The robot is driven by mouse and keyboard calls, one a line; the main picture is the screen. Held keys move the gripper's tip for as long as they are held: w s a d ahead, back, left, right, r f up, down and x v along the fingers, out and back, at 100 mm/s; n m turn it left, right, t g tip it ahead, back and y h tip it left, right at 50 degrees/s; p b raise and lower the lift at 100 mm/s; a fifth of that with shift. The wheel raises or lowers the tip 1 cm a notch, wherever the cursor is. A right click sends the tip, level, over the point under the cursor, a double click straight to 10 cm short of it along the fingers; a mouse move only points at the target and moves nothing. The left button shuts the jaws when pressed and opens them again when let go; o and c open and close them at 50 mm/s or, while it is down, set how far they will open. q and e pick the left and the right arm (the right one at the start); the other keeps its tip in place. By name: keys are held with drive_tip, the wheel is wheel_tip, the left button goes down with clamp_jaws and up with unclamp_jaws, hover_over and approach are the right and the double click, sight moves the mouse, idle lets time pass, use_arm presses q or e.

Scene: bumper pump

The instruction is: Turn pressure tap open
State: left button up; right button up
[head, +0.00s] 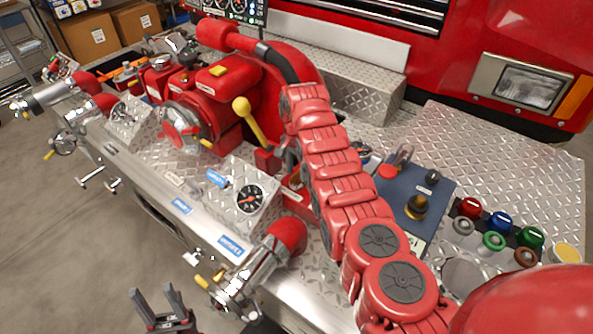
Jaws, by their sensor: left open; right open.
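A silver block with a round black pressure gauge (250,198) sits on the pump deck. A small blue-handled fitting (217,178) is beside the gauge; I cannot tell for sure that it is the pressure tap. A lever with a yellow knob (248,118) stands on the red pump body behind it. My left gripper (160,300) is at the bottom, its dark fingers apart and empty, well below and left of the gauge, touching nothing. I cannot make out my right gripper.
A long red segmented body crosses the middle. A blue panel (418,205) and coloured knobs (500,222) are to the right. The floor at left is clear.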

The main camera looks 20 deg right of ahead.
wheel_tip(320, 180, up, 11)
drive_tip(key=b, duration=0.2)
wheel_tip(320, 180, up, 6)
drive_tip(key=p, duration=0.6)
hover_over(297, 173)
drive_tip(key=shift+w+a, duration=0.1)
drive_tip(key=shift+w, duration=0.05)
drive_tip(key=shift+b, duration=0.3)
